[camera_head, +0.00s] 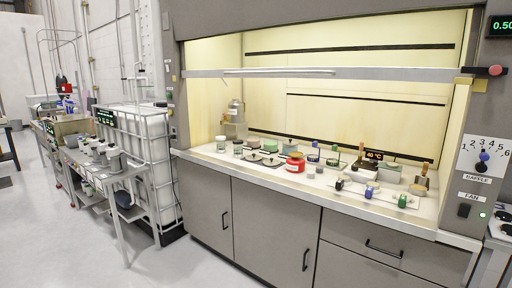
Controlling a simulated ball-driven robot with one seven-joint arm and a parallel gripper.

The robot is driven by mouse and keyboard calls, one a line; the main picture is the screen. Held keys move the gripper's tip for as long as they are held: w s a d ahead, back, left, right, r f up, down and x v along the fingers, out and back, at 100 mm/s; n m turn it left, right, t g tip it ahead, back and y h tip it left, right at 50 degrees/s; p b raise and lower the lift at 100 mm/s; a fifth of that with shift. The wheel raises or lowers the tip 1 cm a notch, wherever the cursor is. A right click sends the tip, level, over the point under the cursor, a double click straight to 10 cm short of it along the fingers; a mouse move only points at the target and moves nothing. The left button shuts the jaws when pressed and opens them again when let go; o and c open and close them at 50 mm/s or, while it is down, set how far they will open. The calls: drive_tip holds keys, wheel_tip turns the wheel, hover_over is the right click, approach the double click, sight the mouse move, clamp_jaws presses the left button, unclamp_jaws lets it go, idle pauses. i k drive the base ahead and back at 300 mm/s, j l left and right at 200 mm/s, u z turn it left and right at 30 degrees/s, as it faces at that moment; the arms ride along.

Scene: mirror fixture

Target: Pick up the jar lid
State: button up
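My gripper is not in view. Several small jars and containers stand on the worktop (330,209) of the lit fume hood. A red container (295,163) is near the middle of the group. A clear jar with a pale green top (221,143) and a dark-topped jar (238,147) stand at the left. Low, flat dark round shapes (271,161) lie left of the red container. They are too small to tell whether one is a loose jar lid. I cannot make out the jar lid with certainty.
The hood's sash bar (330,74) crosses above the worktop. Grey cabinets (265,225) close off the space below. A metal cart (78,153) with several grey containers stands at left, next to a white cage frame (150,150). The floor (50,245) at lower left is clear.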

sight(254, 158)
drive_tip(key=i, duration=0.7)
drive_tip(key=i+l+u, duration=0.15)
drive_tip(key=i, duration=0.5)
drive_tip(key=i+l, duration=0.1)
drive_tip(key=i, duration=0.6)
drive_tip(key=i+l+u, duration=0.15)
drive_tip(key=i, duration=0.55)
